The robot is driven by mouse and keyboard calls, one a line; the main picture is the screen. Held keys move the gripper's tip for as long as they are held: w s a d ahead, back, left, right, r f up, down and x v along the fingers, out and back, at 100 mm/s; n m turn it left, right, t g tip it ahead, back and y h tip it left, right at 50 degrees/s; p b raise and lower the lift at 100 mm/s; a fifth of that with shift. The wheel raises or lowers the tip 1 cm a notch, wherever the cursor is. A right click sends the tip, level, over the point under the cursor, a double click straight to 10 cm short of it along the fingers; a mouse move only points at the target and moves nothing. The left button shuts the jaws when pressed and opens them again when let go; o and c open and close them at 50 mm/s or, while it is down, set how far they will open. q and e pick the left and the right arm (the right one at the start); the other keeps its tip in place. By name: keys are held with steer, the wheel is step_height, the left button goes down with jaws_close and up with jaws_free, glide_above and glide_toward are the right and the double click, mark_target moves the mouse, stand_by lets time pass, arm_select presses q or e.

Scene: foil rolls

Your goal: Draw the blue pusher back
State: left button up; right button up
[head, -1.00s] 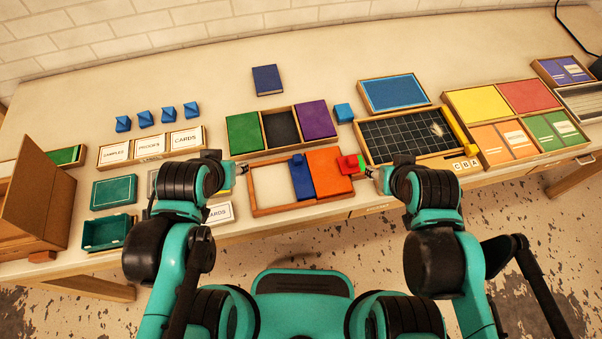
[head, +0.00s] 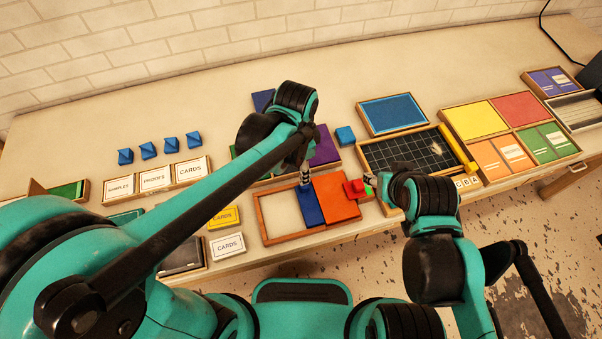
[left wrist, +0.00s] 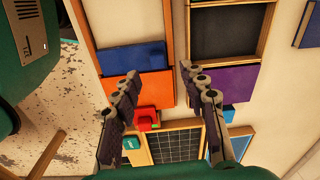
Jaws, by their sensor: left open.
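The blue pusher (head: 308,208) is a flat blue block in a shallow wooden tray (head: 262,222). It sits against the left side of the orange block (head: 336,197). It also shows in the left wrist view (left wrist: 130,60). My left gripper (head: 306,182) is over the pusher's far end, and its arm hides part of that area. In the left wrist view its two fingers (left wrist: 160,88) are spread with nothing between them. My right gripper (head: 369,180) is beside a red block (head: 355,189) at the orange block's right. Its fingers are too small to read.
The tray's left part is empty. Behind it is a box with a purple panel (head: 324,147), close to my left fingers. A dark gridded board (head: 405,150) is on the right. Labelled card boxes (head: 190,171) stand on the left, partly behind my left arm.

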mark_target(309, 203)
arm_select(q)
steer(key=shift+w+d+f+m+g, duration=0.2)
steer(key=shift+d+f+m+g, duration=0.1)
steer(key=shift+d+f+m, duration=0.25)
step_height(309, 203, down, 7)
steer(key=b, duration=0.2)
steer(key=shift+d+f+b, duration=0.15)
steer(key=shift+f+b, duration=0.05)
steer(key=shift+b, duration=0.1)
jaws_close()
steer(key=shift+s, duration=0.1)
